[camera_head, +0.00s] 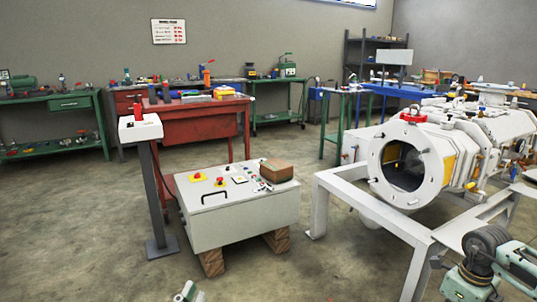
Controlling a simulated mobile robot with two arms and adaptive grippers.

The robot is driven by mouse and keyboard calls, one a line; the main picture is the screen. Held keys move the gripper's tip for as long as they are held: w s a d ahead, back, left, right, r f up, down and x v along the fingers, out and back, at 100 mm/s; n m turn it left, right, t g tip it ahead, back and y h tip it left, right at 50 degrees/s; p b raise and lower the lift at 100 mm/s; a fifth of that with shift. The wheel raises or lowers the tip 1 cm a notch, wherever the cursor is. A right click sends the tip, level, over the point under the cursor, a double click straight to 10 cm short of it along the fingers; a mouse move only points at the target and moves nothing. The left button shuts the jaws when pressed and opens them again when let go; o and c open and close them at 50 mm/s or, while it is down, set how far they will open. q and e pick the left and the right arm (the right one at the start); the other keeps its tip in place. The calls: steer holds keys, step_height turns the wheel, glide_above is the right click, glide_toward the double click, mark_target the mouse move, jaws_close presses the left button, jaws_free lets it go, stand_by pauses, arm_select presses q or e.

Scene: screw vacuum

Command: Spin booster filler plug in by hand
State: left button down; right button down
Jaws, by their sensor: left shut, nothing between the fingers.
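The white screw vacuum machine (500,130) lies on a white frame at the right, its large round flange (375,165) open towards me. Red, yellow and blue small fittings sit on its body. I cannot tell which of them, if any, is the booster filler plug or its port. My left gripper (187,291) just shows at the bottom edge, left of centre. It is shut and empty, far from the machine.
A white control box (240,218) on wooden blocks stands at centre, with a brown block (276,171) on top. The white frame (345,198) surrounds the machine's base. Workbenches line the back; the left floor is clear.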

arm_select(q)
steer(key=shift+w+a+f+g+y+p, duration=0.15)
steer(key=shift+f+g, duration=0.4)
steer(key=shift+f, duration=0.4)
steer(key=shift+s+a+f+g+y+p, duration=0.1)
steer(key=shift+f+g+y+p, duration=0.1)
steer(key=shift+f+g, duration=0.55)
steer(key=shift+w+a+f+g+y+p, duration=0.15)
steer(key=shift+f+g, duration=0.15)
steer(key=shift+f, duration=0.85)
steer(key=shift+s, duration=0.1)
